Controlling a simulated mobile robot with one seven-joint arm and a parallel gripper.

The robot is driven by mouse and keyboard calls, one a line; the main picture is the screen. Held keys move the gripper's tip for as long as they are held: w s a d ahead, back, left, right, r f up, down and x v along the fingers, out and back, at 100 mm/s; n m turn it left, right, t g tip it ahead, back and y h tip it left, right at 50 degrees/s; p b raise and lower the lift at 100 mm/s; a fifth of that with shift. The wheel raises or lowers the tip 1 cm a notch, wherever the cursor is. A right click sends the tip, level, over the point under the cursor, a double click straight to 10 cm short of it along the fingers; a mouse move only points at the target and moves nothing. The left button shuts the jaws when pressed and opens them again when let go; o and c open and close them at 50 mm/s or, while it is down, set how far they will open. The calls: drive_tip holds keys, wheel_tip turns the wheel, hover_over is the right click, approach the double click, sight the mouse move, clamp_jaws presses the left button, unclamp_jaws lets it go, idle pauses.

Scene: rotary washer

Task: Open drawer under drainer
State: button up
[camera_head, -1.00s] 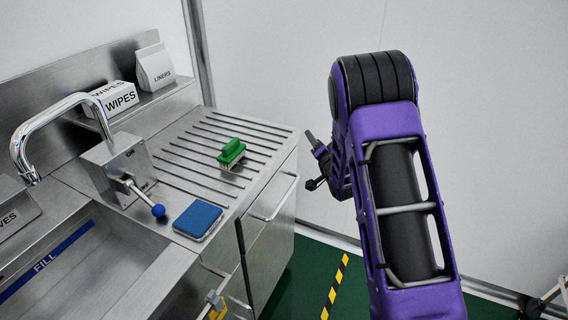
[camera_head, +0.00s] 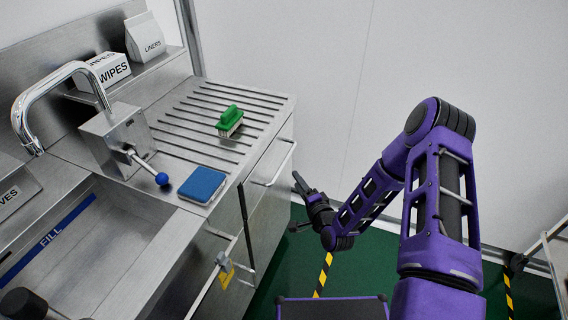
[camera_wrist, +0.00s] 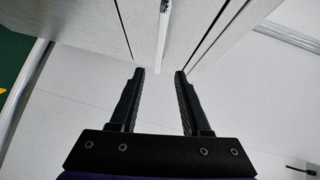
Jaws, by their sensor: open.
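The steel drawer front (camera_head: 264,176) is under the ribbed drainer (camera_head: 190,128), and it looks shut. Its bar handle (camera_head: 283,166) runs along the front. My gripper (camera_head: 294,202) is open and empty, just right of and below the handle in the head view, apart from it. In the wrist view my gripper (camera_wrist: 160,72) shows two spread fingers pointing at the cabinet front. A pale strip, apparently the handle (camera_wrist: 163,28), lies ahead, roughly between the fingertips. Dark seams run on both sides of it. I cannot tell the exact distance to the handle.
A tap lever with a blue knob (camera_head: 162,179) and a sink (camera_head: 95,250) are to the left. A yellow tag (camera_head: 226,276) hangs at the sink front. Green floor is clear beside the cabinet.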

sight(284, 161)
drive_tip(key=x, duration=1.2)
drive_tip(key=shift+b, duration=0.35)
clamp_jaws()
idle(0.7)
